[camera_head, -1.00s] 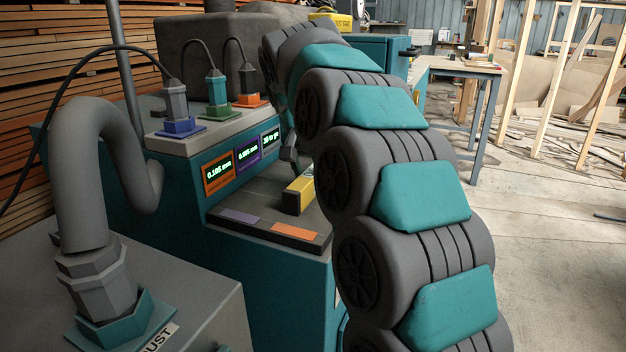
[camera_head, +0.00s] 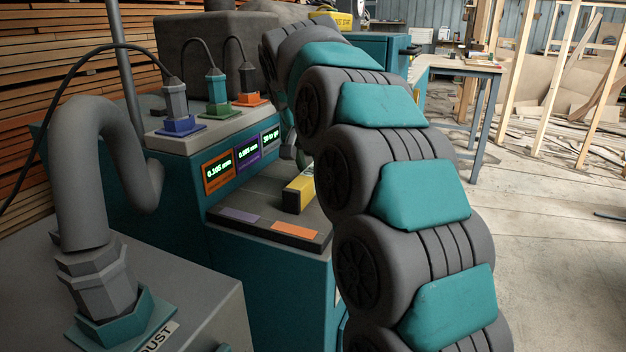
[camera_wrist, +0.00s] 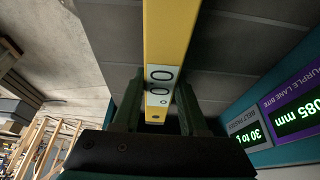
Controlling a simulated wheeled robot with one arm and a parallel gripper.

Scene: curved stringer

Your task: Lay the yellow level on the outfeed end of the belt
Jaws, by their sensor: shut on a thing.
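The yellow level (camera_head: 299,190) shows in the head view low over the dark belt (camera_head: 262,204), its near end toward the belt's front edge. It looks to be lying on the belt, but contact cannot be told for sure. In the wrist view the level (camera_wrist: 171,35) runs lengthwise away from my gripper (camera_wrist: 158,100), with round vials on its pale panel. The two fingers stand on either side of the level and are shut on it. In the head view my arm hides the level's far part and most of the gripper.
A purple patch (camera_head: 240,215) and an orange patch (camera_head: 296,230) mark the belt's front edge. Lit displays (camera_head: 218,171) stand on the teal machine behind the belt. A grey hose (camera_head: 85,170) rises at the left. Open floor (camera_head: 560,220) lies to the right.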

